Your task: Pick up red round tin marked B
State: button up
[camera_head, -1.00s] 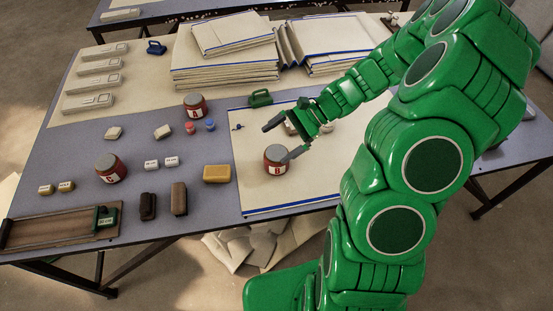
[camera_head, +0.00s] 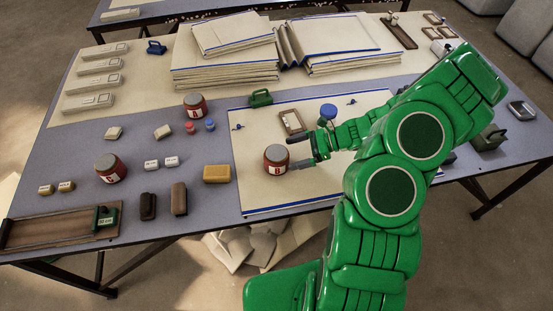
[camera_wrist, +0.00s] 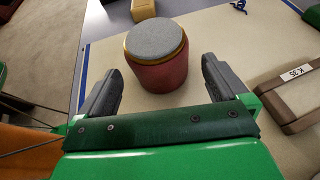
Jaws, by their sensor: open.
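The red round tin marked B (camera_head: 276,160) stands upright on the cream cloth with blue edges (camera_head: 255,197). Its label faces the body camera. My gripper (camera_head: 305,154) is low over the cloth, just right of the tin, with its fingers pointing left. In the wrist view the tin (camera_wrist: 156,60) shows its grey top and a yellowish rim. It stands ahead of and partly between the two dark fingers of my gripper (camera_wrist: 158,88), which are apart with a gap on each side of it. The tin's label is hidden in that view.
A framed block (camera_head: 291,121) lies behind my gripper on the cloth; it also shows at right in the wrist view (camera_wrist: 290,95). A blue-topped container (camera_head: 328,112) and a green clamp-like piece (camera_head: 260,97) stand behind.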

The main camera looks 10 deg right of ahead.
aim_at(283, 153)
jog(key=shift+x, duration=3.4)
jog(key=shift+s+r, duration=0.1)
jog(key=shift+r, duration=0.05)
jog(key=c, duration=1.1)
jog(key=shift+r, duration=0.1)
jog(key=shift+c, duration=0.2)
jog(key=shift+r, duration=0.8)
jog(key=s+r, duration=1.1)
jog(key=s, duration=0.2)
jog(key=shift+s+d, duration=0.3)
jog(key=shift+s, duration=0.1)
jog(key=shift+r, duration=0.1)
